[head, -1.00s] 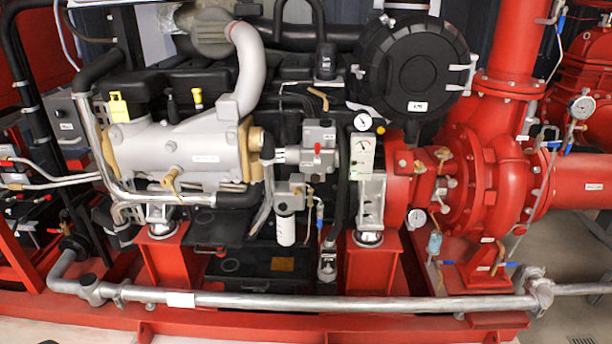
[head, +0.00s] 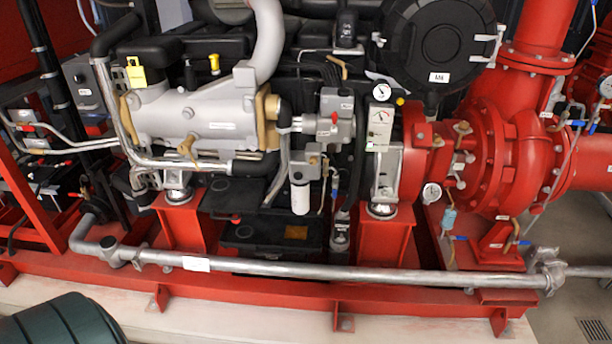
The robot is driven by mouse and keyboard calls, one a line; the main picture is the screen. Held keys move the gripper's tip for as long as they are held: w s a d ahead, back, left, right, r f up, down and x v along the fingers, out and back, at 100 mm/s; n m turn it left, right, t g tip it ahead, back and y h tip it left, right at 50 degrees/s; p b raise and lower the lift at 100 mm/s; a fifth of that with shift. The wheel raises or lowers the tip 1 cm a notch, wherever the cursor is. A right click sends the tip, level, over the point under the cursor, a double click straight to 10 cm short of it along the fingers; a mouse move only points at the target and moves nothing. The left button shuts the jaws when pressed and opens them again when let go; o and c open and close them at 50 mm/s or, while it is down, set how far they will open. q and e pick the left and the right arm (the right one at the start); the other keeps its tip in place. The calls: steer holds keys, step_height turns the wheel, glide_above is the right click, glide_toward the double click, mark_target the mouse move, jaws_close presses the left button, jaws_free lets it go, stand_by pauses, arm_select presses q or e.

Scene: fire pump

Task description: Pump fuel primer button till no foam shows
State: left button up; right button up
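The red fire pump's engine stands across the head view, with a grey cylinder (head: 195,115) along its left side. A white filter canister (head: 300,198) hangs upright below a small grey housing (head: 308,166) near the middle of the engine. A larger grey box with a red part (head: 335,116) sits just above it. I cannot make out which part is the fuel primer button, and no foam can be made out at this size. Neither of my grippers is in view.
A long grey pipe (head: 330,272) runs low across the front of the red base frame (head: 260,293). The red pump casing (head: 490,150) is at the right. A dark green ribbed shape (head: 65,325) fills the lower left corner; I cannot tell what it is. Pale floor shows in front.

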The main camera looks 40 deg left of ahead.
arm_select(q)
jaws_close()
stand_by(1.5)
